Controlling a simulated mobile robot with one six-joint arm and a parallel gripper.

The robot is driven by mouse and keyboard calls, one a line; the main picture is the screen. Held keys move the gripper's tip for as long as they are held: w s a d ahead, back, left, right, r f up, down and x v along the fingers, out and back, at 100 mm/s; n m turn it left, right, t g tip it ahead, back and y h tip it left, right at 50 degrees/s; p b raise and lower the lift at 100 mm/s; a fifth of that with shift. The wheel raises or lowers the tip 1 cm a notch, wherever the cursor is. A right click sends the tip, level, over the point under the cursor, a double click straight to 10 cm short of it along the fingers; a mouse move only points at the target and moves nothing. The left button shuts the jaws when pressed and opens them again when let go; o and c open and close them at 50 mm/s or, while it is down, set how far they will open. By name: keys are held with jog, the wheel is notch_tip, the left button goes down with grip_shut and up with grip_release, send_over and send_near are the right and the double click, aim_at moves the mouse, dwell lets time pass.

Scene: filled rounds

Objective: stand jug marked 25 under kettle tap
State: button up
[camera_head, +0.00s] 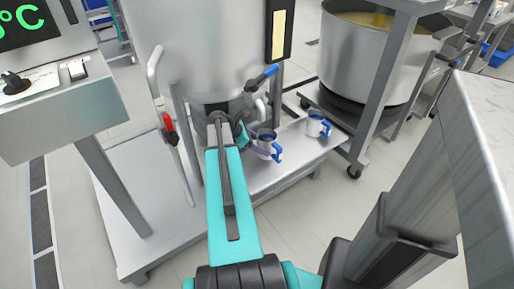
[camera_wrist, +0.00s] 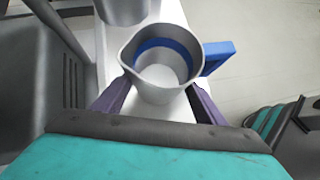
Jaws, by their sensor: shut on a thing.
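My gripper (camera_wrist: 160,108) has its purple fingers closed on both sides of a steel jug (camera_wrist: 165,75). The jug is upright, looks empty, and has a blue band inside and a blue handle on the right. In the head view the held jug (camera_head: 266,138) is just below the spout of the kettle tap (camera_head: 261,108). I cannot tell whether it is exactly under the spout or touching the shelf. The tap has a blue lever. A second jug (camera_head: 316,123) with a blue handle stands to the right. No number is readable on either jug.
The big steel kettle (camera_head: 205,45) stands above a metal shelf (camera_head: 290,165). A red-handled pipe (camera_head: 168,125) is on the left. Another pot (camera_head: 365,60) stands on a wheeled frame at the right. A counter (camera_head: 485,120) is at the right edge.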

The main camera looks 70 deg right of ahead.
jog(key=shift+w+d, duration=0.4)
jog(key=shift+w, duration=0.2)
jog(key=shift+w+d, duration=0.4)
jog(key=shift+w, duration=0.2)
jog(key=shift+f+b, duration=0.5)
jog(key=shift+f, duration=1.25)
jog(key=o, duration=1.3)
jog(key=shift+c, duration=0.2)
jog(key=shift+r, duration=0.1)
jog(key=p+v, duration=0.2)
jog(key=v, duration=1)
